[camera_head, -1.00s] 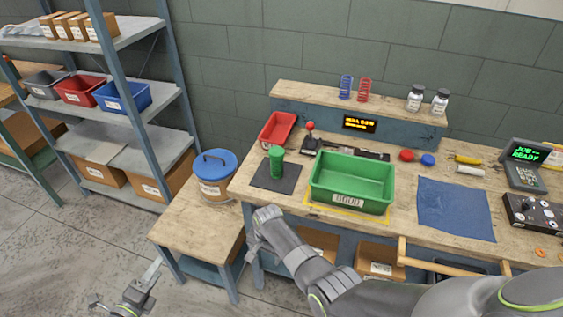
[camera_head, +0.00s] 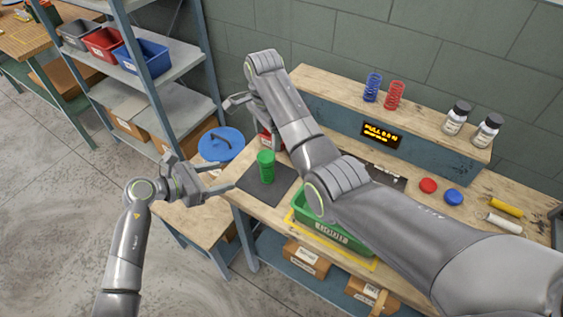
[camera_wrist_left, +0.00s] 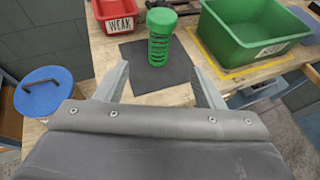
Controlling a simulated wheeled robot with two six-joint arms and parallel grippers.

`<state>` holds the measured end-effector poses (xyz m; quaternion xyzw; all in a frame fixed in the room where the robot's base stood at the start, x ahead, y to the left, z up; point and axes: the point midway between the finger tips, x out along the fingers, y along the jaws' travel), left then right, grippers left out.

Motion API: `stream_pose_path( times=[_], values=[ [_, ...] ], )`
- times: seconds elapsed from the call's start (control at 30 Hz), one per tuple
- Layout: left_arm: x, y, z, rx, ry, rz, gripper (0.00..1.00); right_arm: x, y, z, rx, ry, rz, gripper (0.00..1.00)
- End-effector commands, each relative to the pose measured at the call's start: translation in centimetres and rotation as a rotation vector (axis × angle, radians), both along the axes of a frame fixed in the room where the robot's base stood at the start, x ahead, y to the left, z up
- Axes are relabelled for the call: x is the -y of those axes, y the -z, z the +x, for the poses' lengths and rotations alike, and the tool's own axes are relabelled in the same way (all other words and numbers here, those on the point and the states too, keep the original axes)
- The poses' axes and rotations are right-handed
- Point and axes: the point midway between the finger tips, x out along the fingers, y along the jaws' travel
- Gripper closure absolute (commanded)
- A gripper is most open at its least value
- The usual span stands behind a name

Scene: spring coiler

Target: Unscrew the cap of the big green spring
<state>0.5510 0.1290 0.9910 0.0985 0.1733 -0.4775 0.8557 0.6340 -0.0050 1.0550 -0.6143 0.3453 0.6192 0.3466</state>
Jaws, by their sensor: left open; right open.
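The big green spring (camera_head: 266,173) stands upright on a dark mat (camera_head: 282,183) near the left end of the workbench, with its green cap (camera_head: 265,157) on top. In the left wrist view the coils (camera_wrist_left: 159,48) show below the cap (camera_wrist_left: 161,19). My left gripper (camera_head: 203,172) is open and empty, left of the spring and apart from it. In the left wrist view its fingers (camera_wrist_left: 158,62) point toward the spring, which is beyond the tips. My right gripper (camera_head: 245,124) is open and empty, above and behind the spring.
A green bin (camera_head: 330,230) stands right of the spring, partly behind my right arm. A red bin labelled WEAK (camera_wrist_left: 118,20) is behind it. A blue-lidded bucket (camera_head: 220,143) stands to the left. Blue (camera_head: 372,87) and red (camera_head: 395,95) springs stand on the shelf.

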Motion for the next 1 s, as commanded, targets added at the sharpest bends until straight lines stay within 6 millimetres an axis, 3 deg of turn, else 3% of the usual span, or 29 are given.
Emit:
stream_pose_path(
  times=[0.63, 1.0],
  values=[
    [8.9, 4.3, 5.4, -0.004, 0.000, -0.005, 0.38, 0.0, 0.0, 0.0, 0.001, -0.001, 0.001, 0.36],
    [12.4, 6.1, 7.7, -0.002, -0.002, -0.004, 0.38, 0.0, 0.1, 0.0, 0.001, -0.001, 0.001, 0.36]
  ],
)
